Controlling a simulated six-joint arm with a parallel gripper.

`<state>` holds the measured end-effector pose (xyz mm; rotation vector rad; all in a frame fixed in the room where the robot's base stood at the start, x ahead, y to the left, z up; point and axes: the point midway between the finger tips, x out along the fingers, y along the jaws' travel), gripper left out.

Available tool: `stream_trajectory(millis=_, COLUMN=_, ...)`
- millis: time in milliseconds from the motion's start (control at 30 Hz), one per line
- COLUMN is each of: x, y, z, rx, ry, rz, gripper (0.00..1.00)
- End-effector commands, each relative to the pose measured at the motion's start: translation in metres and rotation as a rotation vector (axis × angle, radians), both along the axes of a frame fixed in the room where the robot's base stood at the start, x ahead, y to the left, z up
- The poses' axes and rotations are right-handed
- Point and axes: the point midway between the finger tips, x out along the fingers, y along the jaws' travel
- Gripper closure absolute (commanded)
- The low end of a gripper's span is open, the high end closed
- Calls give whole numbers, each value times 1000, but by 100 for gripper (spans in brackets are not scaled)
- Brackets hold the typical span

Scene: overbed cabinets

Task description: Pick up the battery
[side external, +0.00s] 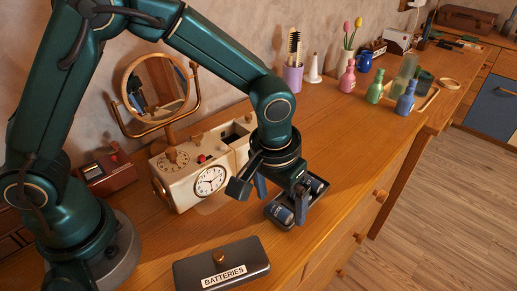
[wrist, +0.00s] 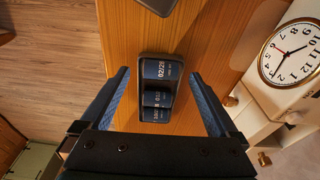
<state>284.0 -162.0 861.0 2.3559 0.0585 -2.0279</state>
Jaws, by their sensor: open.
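Dark blue batteries (wrist: 162,70) with white lettering lie in a small dark tray (wrist: 161,55), in the middle of the wrist view. In the side external view a blue battery (side external: 285,215) shows in the tray near its front end. Another (side external: 316,185) shows near its far end, partly behind my gripper. My gripper (wrist: 160,76) is open and points down over the tray. In the wrist view its fingers are apart on the left and right of the tray, with nothing held. In the side view my gripper (side external: 281,201) covers part of the tray.
A dark box labelled BATTERIES (side external: 222,265) lies in front. A cream clock unit (side external: 187,184) stands close behind the tray. A round mirror (side external: 155,85) stands behind it. Cup, vases and bottles (side external: 375,92) are farther right. The wooden top (side external: 340,145) is clear right of the tray.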

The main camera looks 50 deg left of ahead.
Motion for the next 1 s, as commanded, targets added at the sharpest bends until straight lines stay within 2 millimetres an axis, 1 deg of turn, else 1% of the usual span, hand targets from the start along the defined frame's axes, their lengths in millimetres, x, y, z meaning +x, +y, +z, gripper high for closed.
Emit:
stream_trajectory(millis=33, x=0, y=1, z=-5, rx=1, ry=2, rz=0, gripper=4)
stream_trajectory(millis=100, x=1, y=1, z=-8, rx=1, ry=1, rz=1, gripper=4)
stream_trajectory(millis=367, x=1, y=0, z=-10, rx=-1, ry=-1, rz=1, gripper=4)
stream_trajectory(millis=400, x=1, y=0, z=-10, rx=-1, ry=0, rz=1, gripper=12)
stream_trajectory(millis=467, x=1, y=0, z=-10, rx=-1, ry=0, rz=1, gripper=35)
stream_trajectory(millis=500, x=1, y=0, z=-10, rx=-1, ry=0, rz=1, gripper=50)
stream_trajectory(millis=567, x=1, y=0, z=-10, rx=-1, ry=0, rz=1, gripper=73)
stream_trajectory(millis=600, x=1, y=0, z=-10, rx=-1, ry=0, rz=1, gripper=88)
stream_trajectory(millis=633, x=1, y=0, z=-10, rx=-1, ry=0, rz=1, gripper=96)
stream_trajectory(millis=867, x=1, y=0, z=-9, rx=-1, ry=-1, rz=1, gripper=96)
stream_trajectory(millis=1000, x=2, y=0, z=-3, rx=-2, ry=-2, rz=1, gripper=96)
